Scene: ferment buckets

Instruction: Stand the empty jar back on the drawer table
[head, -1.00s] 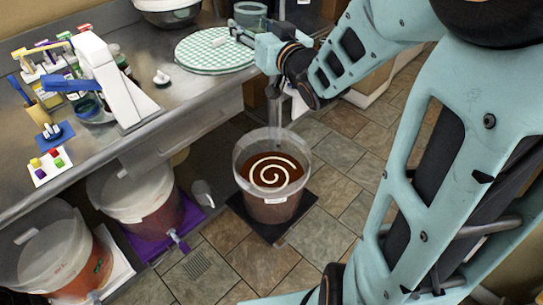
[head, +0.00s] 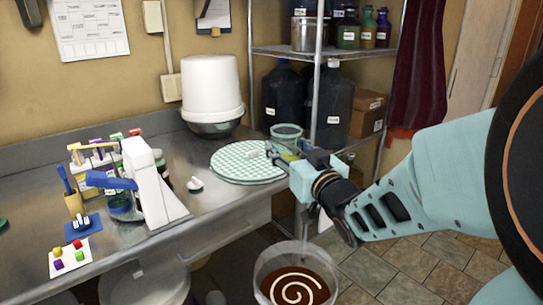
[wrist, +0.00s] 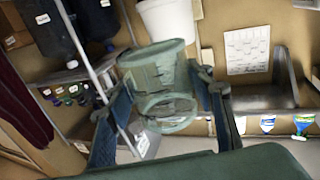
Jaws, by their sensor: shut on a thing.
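A clear greenish jar (head: 287,136) shows at the right end of the steel drawer table (head: 225,203), beside a round green checked mat (head: 247,162). My gripper (head: 280,152) reaches in from the right and is shut on the jar. In the wrist view the jar (wrist: 158,68) sits between the two fingers of my gripper (wrist: 163,84), its round mouth towards the camera, and it looks empty. The jar's lower part is hidden by my gripper in the head view, so I cannot tell whether it touches anything.
A white bucket (head: 211,82) on a steel bowl stands behind the mat. A white tap-like stand (head: 150,180) and small bottles stand to the left. A wire shelf (head: 318,53) with dark jugs rises behind the jar. An open bucket (head: 296,272) of brown liquid stands below.

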